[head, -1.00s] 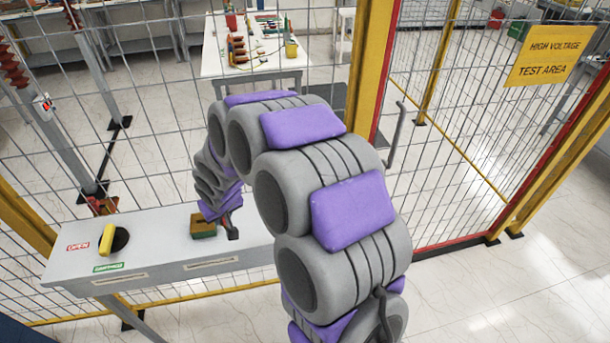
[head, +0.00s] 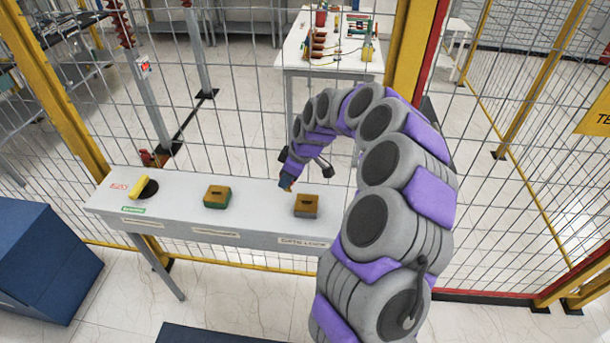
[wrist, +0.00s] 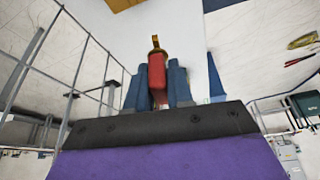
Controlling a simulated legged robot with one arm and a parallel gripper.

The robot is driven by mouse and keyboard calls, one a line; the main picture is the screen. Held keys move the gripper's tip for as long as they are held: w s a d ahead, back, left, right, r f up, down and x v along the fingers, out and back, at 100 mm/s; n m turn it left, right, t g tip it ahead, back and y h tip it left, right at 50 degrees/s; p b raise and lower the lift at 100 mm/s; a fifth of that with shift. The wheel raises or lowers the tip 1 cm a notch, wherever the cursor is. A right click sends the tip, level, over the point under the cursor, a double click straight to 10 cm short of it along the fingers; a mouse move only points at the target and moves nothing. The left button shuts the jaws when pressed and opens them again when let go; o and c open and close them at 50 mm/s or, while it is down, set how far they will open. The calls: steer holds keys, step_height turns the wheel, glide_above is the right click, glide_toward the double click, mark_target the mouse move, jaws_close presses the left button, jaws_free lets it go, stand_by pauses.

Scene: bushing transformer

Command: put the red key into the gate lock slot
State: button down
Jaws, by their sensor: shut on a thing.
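The red key (wrist: 157,72) is between the blue fingers of my gripper (wrist: 158,85) in the wrist view, with its brass-coloured end pointing away from the palm. In the head view my gripper (head: 287,182) is above the panel, just left of and behind the gate lock block (head: 306,207). This block is brown on top with a dark slot, grey below, above the label "GATE LOCK". The key and block appear apart. A brown edge at the top of the wrist view may be a lock block. The key is mostly hidden in the head view.
A brown and green block (head: 216,197) with a slot sits further left on the grey panel (head: 262,217). A yellow handle (head: 139,187) is at its left end. Wire fence (head: 235,130) stands behind the panel. A blue box (head: 40,260) is at lower left.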

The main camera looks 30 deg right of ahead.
steer(key=s+d+n, duration=0.1)
steer(key=d+n, duration=0.1)
steer(key=d, duration=0.5)
steer(key=shift+g+y, duration=0.3)
steer(key=shift+s+a+f+b, duration=0.1)
steer(key=shift+a+f+b, duration=0.3)
steer(key=shift+f, duration=0.55)
steer(key=shift+a+f+b, duration=0.2)
steer(key=shift+f+b, duration=0.35)
steer(key=shift+f, duration=0.35)
steer(key=shift+s+a+f+b, duration=0.1)
steer(key=shift+a+f+b, duration=0.3)
steer(key=shift+f, duration=0.55)
steer(key=shift+d+f, duration=0.2)
steer(key=shift+d, duration=0.55)
steer(key=shift+a, duration=0.5)
